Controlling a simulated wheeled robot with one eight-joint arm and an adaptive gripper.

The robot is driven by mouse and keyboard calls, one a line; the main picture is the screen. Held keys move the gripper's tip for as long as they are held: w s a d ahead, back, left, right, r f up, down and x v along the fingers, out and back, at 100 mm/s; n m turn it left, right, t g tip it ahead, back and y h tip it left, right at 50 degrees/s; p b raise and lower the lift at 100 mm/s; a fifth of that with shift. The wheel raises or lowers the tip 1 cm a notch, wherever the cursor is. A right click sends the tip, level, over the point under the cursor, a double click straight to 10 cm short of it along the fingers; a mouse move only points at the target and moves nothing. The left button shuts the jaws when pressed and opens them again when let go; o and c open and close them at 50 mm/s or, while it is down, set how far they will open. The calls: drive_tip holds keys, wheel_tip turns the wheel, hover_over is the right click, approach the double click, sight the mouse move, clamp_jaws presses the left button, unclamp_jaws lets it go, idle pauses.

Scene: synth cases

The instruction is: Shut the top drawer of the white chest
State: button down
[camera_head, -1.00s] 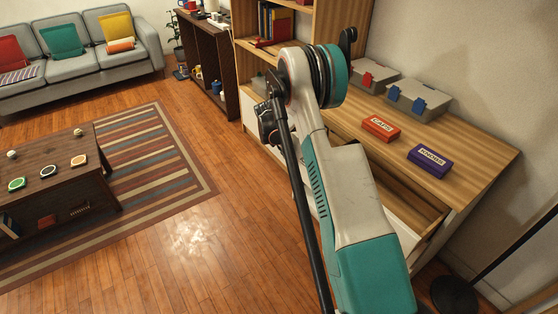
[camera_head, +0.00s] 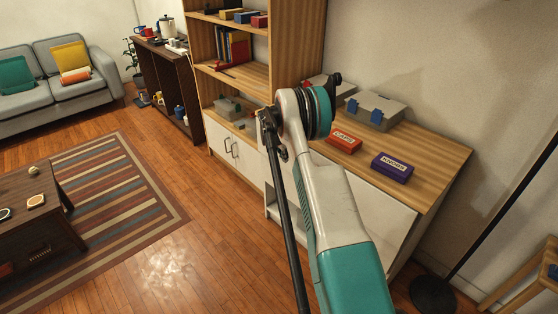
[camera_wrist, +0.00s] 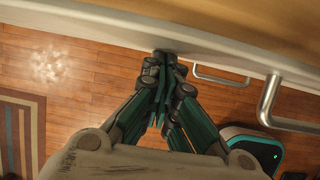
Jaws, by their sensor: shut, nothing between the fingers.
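The white chest with a wooden top (camera_head: 432,165) stands against the wall at right in the head view. Its white front (camera_head: 375,205) shows beside my arm, and no open drawer interior shows there; my arm hides part of the front. In the wrist view, my gripper (camera_wrist: 165,58) is shut and empty, its tips at a white front edge (camera_wrist: 225,52); I cannot tell whether they touch it. A metal handle (camera_wrist: 268,102) sticks out of this front to the right, and another handle (camera_wrist: 222,78) shows beyond. My gripper is hidden behind my arm in the head view.
A red box (camera_head: 344,139), a purple box (camera_head: 392,167) and grey cases (camera_head: 375,110) stand on the chest top. A tall bookshelf (camera_head: 232,75) adjoins it at left. A lamp base (camera_head: 433,294) stands at right.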

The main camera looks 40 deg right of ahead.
drive_tip(key=shift+d, duration=1)
drive_tip(key=a+r+p, duration=0.3)
drive_tip(key=a+r, duration=0.5)
drive_tip(key=r, duration=0.1)
drive_tip(key=shift+r+p, duration=0.15)
drive_tip(key=shift+p, duration=0.15)
